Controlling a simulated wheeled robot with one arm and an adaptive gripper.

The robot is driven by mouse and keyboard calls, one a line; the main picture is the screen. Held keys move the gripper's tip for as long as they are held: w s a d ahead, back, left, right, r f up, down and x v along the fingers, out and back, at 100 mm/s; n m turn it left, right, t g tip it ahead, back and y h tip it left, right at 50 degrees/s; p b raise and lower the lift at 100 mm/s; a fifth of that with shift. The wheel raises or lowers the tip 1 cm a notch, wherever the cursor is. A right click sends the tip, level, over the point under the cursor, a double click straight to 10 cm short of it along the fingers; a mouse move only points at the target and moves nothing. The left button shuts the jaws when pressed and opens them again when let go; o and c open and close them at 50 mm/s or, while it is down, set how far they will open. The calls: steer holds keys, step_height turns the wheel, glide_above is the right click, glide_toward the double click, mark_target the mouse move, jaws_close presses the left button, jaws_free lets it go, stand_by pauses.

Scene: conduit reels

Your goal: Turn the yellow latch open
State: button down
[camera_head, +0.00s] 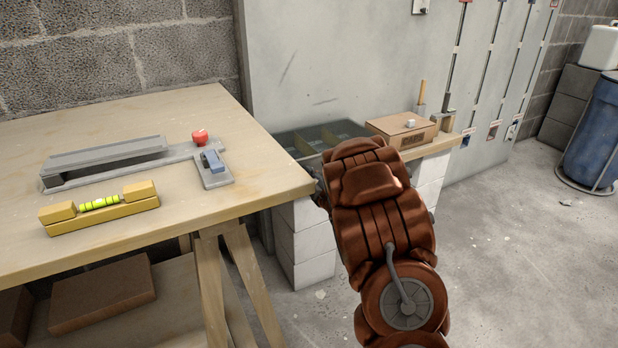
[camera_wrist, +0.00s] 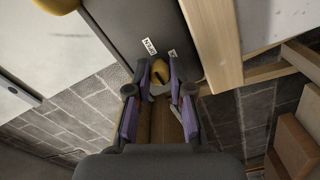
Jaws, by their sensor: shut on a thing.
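The yellow latch (camera_wrist: 160,71) shows in the wrist view as a small rounded knob on a dark grey box face (camera_wrist: 130,28). The exact contact is partly hidden by the fingertips. In the head view my reddish-brown arm hides the gripper and the latch.
A wooden workbench (camera_head: 120,115) stands at left with a yellow level (camera_head: 100,207), a grey tool and a red knob (camera_head: 199,137). A grey tray (camera_head: 300,143) and a cardboard box (camera_head: 402,129) lie behind my arm.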

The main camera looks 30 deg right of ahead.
steer(key=c, duration=1)
jaws_free()
steer(key=shift+c, duration=0.2)
steer(key=shift+s, duration=0.15)
steer(key=s, duration=0.7)
steer(key=shift+a, duration=0.35)
steer(key=shift+s, duration=0.1)
